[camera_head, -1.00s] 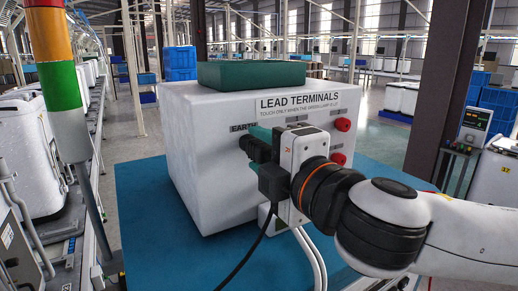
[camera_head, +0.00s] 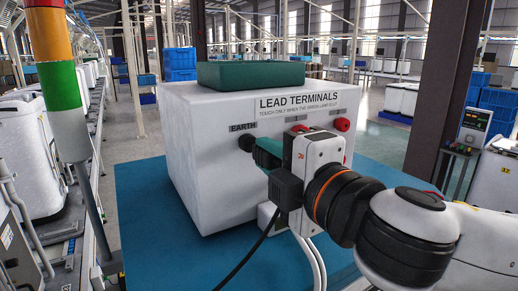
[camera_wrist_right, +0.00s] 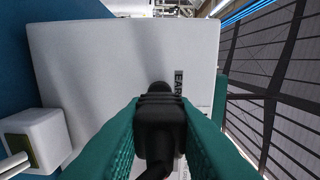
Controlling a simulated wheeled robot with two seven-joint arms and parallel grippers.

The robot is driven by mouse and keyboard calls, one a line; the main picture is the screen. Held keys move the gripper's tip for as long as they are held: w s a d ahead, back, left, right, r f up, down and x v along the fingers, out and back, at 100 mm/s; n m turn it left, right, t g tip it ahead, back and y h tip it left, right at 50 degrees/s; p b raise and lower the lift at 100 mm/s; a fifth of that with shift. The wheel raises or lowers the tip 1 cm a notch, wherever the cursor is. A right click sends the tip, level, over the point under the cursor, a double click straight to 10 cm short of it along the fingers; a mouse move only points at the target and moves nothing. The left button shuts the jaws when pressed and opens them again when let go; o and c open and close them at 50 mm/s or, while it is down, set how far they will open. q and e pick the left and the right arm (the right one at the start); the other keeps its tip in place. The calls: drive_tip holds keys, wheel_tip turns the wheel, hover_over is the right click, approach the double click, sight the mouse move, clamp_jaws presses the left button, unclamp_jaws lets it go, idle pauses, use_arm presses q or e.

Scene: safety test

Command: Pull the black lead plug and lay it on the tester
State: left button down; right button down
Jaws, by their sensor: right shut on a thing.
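The tester is a white box (camera_head: 200,150) labelled "LEAD TERMINALS", with a dark green pad (camera_head: 250,75) on its top. Its black earth terminal (camera_head: 246,143) shows on the front face, below "EARTH". My right gripper (camera_head: 266,152) is just in front of this terminal, its teal fingers shut. In the right wrist view the fingers hold the black lead plug (camera_wrist_right: 160,128), with the terminal (camera_wrist_right: 160,88) right behind it. Whether plug and terminal still touch cannot be told. In the head view my gripper hides most of the plug. My left gripper is out of view.
Red terminals (camera_head: 342,124) sit on the right of the front face, partly behind my gripper. A black cable (camera_head: 245,260) hangs down to the blue table (camera_head: 145,220). A signal tower (camera_head: 60,80) stands at left. The table's left part is bare.

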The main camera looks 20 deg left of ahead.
sight(277, 162)
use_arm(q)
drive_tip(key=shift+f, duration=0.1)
use_arm(e)
drive_tip(key=shift+v, duration=1.85)
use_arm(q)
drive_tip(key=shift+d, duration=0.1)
